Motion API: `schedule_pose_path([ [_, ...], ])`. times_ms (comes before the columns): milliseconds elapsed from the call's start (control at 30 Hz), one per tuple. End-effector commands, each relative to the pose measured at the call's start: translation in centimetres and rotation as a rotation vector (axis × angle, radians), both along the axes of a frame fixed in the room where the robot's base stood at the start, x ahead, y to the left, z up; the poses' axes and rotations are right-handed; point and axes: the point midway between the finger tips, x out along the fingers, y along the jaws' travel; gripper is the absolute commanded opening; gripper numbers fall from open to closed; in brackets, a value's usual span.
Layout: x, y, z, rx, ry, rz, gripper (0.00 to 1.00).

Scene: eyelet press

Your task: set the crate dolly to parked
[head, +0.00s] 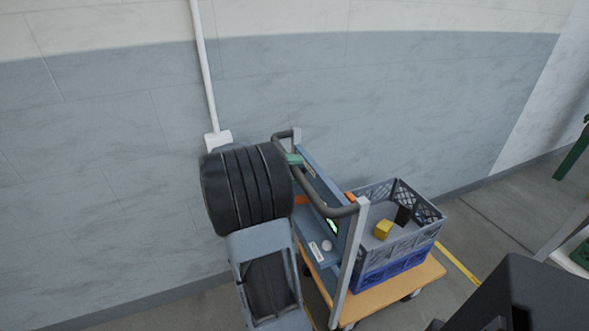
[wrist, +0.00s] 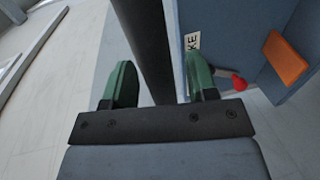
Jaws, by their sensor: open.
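The crate dolly (head: 425,279) has a wooden deck, a blue upright panel and a dark grey handle bar (head: 320,203). My gripper (head: 293,159) is at the far-left part of the handle bar. In the wrist view my gripper (wrist: 160,80) is open, its green fingers on either side of the dark handle bar (wrist: 147,45). I cannot tell whether either finger touches it. A red knob (wrist: 239,83) shows beyond the right finger, near a white label (wrist: 192,43) ending in "KE". The arm hides part of the dolly in the head view.
A grey crate (head: 400,243) sits on a blue crate (head: 395,270) on the deck, with a yellow block (head: 383,229) inside. A wall stands close behind, with a white pipe (head: 203,70). A dark box-like shape (head: 520,295) is at lower right. Floor shows right of the dolly.

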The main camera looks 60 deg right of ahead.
Motion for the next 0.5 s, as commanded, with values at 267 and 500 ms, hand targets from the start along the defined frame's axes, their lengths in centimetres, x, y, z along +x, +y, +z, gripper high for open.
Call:
schedule_pose_path([
  [267,-0.19,-0.22,-0.08,0.0,0.0,0.0,0.53],
  [500,-0.17,-0.22,-0.05,0.0,0.0,0.0,0.37],
])
